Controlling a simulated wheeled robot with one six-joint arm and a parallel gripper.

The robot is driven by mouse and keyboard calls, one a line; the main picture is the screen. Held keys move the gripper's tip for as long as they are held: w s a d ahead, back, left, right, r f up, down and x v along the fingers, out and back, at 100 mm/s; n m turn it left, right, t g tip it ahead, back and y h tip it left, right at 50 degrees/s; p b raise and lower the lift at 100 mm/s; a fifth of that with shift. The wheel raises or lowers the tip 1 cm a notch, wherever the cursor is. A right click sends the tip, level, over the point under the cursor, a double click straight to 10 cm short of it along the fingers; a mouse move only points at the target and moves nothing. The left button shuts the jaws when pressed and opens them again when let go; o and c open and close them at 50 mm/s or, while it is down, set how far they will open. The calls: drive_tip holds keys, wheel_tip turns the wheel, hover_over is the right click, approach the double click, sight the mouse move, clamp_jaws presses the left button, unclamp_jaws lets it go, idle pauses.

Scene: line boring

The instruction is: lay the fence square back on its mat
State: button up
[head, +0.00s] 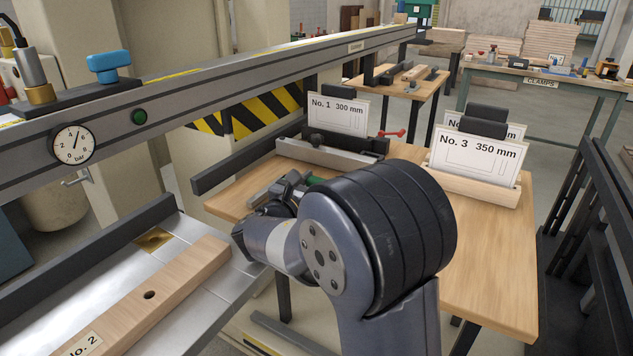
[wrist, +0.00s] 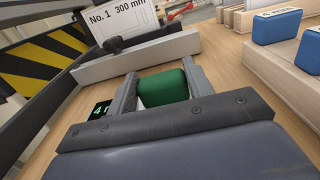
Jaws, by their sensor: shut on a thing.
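My gripper (wrist: 163,83) is shut on a green block (wrist: 164,88), which sits between its two grey fingers in the wrist view. The block may be the grip of the fence square; the rest of the held thing is hidden behind my gripper. In the head view my gripper (head: 283,190) is low over the left part of the wooden table (head: 480,270), and a little green shows beside it. I cannot tell whether the held thing touches the table. I cannot make out the mat in either view.
A metal bar (head: 330,157) with the "No. 1 300 mm" card (head: 338,112) stands behind my gripper. The "No. 3 350 mm" card (head: 475,165) stands in a wooden base at right. A grey beam (head: 230,90) with a gauge runs along the left. Blue blocks (wrist: 277,26) are at right.

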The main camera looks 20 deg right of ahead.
drive_tip(key=o, duration=1.8)
drive_tip(key=shift+f, duration=0.15)
drive_tip(key=shift+o, duration=0.2)
drive_tip(key=shift+a, duration=0.1)
drive_tip(key=shift+p+v, duration=0.35)
drive_tip(key=shift+v, duration=4.1)
drive_tip(key=shift+b+x, duration=0.3)
drive_tip(key=shift+x, duration=2.5)
drive_tip(key=shift+s, duration=0.15)
